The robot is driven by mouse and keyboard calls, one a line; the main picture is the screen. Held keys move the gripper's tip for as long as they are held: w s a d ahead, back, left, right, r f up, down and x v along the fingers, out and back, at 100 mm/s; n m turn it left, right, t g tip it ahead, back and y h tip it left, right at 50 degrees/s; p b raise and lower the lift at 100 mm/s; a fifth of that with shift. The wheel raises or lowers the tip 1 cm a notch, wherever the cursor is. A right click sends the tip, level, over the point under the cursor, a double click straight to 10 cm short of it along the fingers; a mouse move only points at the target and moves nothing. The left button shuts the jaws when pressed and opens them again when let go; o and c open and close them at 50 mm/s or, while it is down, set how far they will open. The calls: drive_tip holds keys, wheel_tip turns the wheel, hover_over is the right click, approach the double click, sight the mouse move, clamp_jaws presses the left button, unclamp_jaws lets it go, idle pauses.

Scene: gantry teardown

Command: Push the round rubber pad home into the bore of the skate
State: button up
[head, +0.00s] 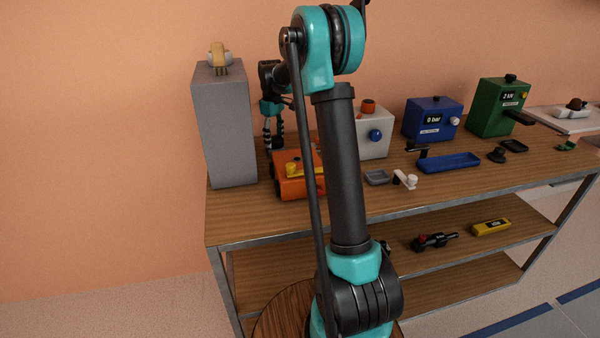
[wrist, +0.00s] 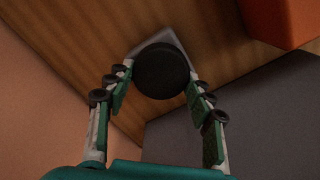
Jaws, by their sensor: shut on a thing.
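The round rubber pad (wrist: 162,72) is a black disc in the wrist view, between the fingertips of my gripper (wrist: 160,80), which is shut on it. A light grey shape shows behind the pad; I cannot tell what it is. In the head view my gripper (head: 275,142) points down over the left end of the bench, just behind the orange skate (head: 297,188). The pad is hard to make out there. The skate carries a yellow bar, and its edge shows at the upper right of the wrist view (wrist: 283,18). Its bore is not visible.
A tall grey block (head: 225,125) stands left of my gripper, close to it. A white box (head: 372,140), a blue box (head: 433,120) and a green box (head: 497,108) stand along the back. A grey dish (head: 376,178) and a blue tray (head: 450,163) lie to the right.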

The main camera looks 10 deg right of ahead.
drive_tip(key=shift+c, duration=0.7)
drive_tip(key=shift+r, duration=3.3)
